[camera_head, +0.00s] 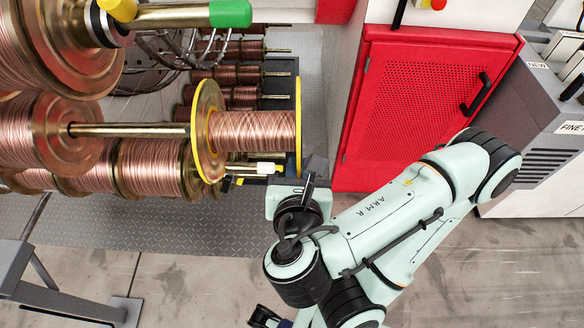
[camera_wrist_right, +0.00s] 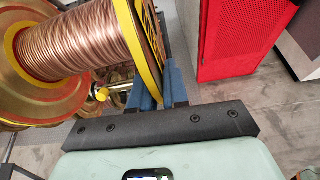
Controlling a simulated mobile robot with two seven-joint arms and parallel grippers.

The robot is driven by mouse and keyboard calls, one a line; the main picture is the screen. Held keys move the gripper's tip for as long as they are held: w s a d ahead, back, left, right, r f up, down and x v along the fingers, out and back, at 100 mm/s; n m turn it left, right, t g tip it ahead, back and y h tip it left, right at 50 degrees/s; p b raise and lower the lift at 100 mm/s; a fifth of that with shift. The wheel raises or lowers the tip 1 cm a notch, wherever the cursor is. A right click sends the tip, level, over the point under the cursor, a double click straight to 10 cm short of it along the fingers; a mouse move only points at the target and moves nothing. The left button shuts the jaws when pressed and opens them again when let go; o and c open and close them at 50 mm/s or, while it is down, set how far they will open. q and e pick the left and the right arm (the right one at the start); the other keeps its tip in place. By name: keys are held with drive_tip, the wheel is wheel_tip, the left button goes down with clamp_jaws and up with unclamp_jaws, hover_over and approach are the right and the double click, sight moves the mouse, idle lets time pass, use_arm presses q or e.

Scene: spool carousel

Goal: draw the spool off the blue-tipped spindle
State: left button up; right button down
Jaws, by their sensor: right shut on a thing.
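A copper-wound spool (camera_head: 252,131) with yellow-rimmed flanges lies with its axis level, right of a larger copper spool. A bare metal spindle (camera_head: 130,130) runs rightward from that larger spool to the held spool's left flange. The spool also fills the upper left of the right wrist view (camera_wrist_right: 80,40).
A green-tipped spindle (camera_head: 230,13) and a yellow tip (camera_head: 118,9) stick out above. A white-tipped spindle (camera_head: 268,168) lies just below the held spool. A red cabinet (camera_head: 420,95) stands to the right. The floor (camera_head: 200,265) in front is mostly clear.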

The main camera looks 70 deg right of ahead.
drive_tip(key=s+d+b, duration=0.1)
drive_tip(key=s+d, duration=0.2)
drive_tip(key=s, duration=0.4)
drive_tip(key=shift+r+b, duration=0.15)
drive_tip(key=shift+b, duration=0.25)
idle(0.4)
drive_tip(key=shift+s, duration=0.1)
drive_tip(key=shift+m, duration=0.4)
drive_tip(key=shift+s+d, duration=0.35)
drive_tip(key=shift+s, duration=0.55)
drive_tip(key=shift+s+d, duration=0.4)
drive_tip(key=shift+s, duration=0.5)
drive_tip(key=shift+s+d, duration=0.35)
drive_tip(key=shift+s, duration=0.55)
